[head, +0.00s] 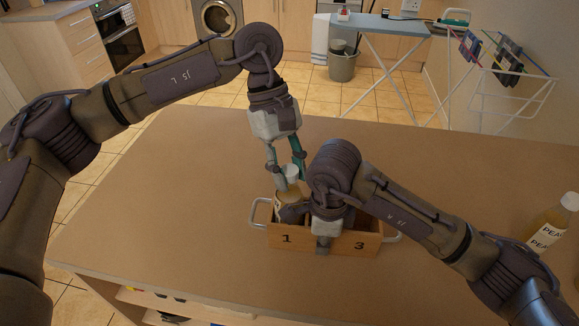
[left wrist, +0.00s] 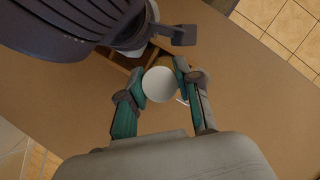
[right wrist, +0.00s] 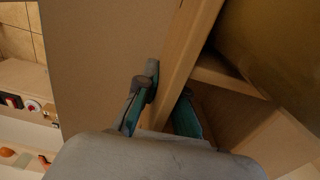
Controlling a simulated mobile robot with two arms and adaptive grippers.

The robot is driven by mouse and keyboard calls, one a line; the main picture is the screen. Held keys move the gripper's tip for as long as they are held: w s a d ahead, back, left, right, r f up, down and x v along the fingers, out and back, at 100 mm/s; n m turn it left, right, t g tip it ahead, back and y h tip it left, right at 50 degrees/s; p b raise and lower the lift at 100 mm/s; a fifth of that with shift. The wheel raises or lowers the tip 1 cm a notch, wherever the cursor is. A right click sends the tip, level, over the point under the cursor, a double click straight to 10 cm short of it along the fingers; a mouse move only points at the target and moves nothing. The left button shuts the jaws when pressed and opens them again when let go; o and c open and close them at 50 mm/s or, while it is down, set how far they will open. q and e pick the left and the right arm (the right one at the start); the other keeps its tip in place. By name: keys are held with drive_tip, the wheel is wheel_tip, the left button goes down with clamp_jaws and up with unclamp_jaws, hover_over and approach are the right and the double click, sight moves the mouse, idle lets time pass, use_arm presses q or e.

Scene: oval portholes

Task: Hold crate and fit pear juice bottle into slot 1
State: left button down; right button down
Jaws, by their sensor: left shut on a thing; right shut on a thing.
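The wooden crate (head: 345,243) stands on the table, its front marked 1 on the left and 3 on the right; the middle mark is covered. My right gripper (head: 322,243) is shut on the crate's front wall; the wall (right wrist: 180,70) runs between its fingers in the right wrist view. My left gripper (head: 287,165) is shut on a bottle (head: 287,196) with a white cap, held upright at slot 1. The cap (left wrist: 160,84) sits between the fingers in the left wrist view. The bottle's base and most of its label are hidden, so its depth in the slot is unclear.
Another bottle (head: 550,226) of yellowish juice, its label starting "PEA", stands at the table's right edge. Metal handles (head: 257,212) stick out at the crate's ends. The table (head: 170,220) is clear left of the crate. My right forearm covers part of the crate.

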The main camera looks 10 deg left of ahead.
use_arm(q)
drive_tip(key=shift+f, duration=0.2)
drive_tip(key=c, duration=0.7)
unclamp_jaws()
drive_tip(key=shift+f, duration=0.1)
drive_tip(key=v, duration=1.2)
drive_tip(key=shift+s, duration=0.1)
use_arm(e)
drive_tip(key=c, duration=1.2)
unclamp_jaws()
